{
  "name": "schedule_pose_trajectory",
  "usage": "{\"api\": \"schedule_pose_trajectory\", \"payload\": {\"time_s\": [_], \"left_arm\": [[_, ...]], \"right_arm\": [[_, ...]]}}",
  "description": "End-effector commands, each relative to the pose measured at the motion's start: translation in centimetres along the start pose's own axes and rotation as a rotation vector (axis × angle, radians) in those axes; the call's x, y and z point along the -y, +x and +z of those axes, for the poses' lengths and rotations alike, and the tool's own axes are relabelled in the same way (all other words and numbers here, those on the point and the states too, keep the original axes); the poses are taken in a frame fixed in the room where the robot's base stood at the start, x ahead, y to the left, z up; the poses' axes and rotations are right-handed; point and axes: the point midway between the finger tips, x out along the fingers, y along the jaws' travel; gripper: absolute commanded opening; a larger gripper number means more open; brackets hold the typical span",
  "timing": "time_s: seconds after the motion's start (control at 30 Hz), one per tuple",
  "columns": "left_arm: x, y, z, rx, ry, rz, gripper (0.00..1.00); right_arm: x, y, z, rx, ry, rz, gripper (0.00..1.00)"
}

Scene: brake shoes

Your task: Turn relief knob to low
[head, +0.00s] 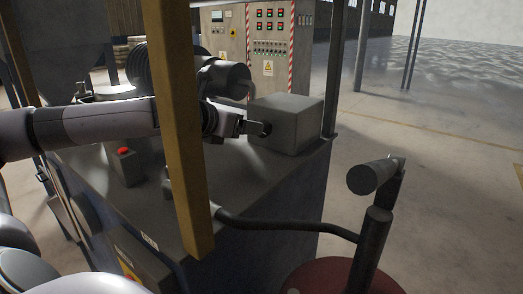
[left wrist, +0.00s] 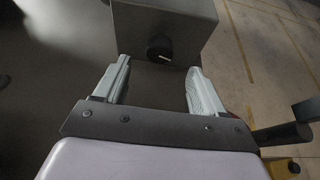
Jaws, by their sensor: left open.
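The relief knob (left wrist: 160,48) is a small dark round knob with a white mark, on the front face of a grey box (left wrist: 187,20). In the left wrist view my left gripper (left wrist: 160,80) is open, and the knob shows ahead of the gap between its fingers. In the head view the grey box (head: 286,121) sits on the machine top, and the knob (head: 265,129) is on its left side. My left gripper (head: 250,127) points at it from the left, with its fingertips close to it. Contact cannot be told. My right gripper is not in view.
A yellow post (head: 182,130) stands in front of my left arm. A red button box (head: 125,165) sits on the machine top (head: 262,185). A dark hose (head: 285,225) and a cylinder on a post (head: 370,178) stand at the right. A control cabinet (head: 255,40) is behind.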

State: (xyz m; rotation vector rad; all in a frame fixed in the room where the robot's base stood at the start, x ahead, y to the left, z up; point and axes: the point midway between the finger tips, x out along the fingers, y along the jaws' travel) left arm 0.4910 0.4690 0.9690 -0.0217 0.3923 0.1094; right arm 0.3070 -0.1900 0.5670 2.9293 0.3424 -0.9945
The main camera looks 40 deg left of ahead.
Motion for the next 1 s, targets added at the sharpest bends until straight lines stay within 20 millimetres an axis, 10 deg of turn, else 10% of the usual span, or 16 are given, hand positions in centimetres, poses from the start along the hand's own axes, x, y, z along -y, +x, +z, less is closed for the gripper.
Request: {"api": "schedule_pose_trajectory", "payload": {"time_s": [1.0], "left_arm": [[0.0, 7.0, -0.7, 0.001, -0.003, -0.001, 0.7]], "right_arm": [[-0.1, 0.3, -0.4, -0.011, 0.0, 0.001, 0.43]]}}
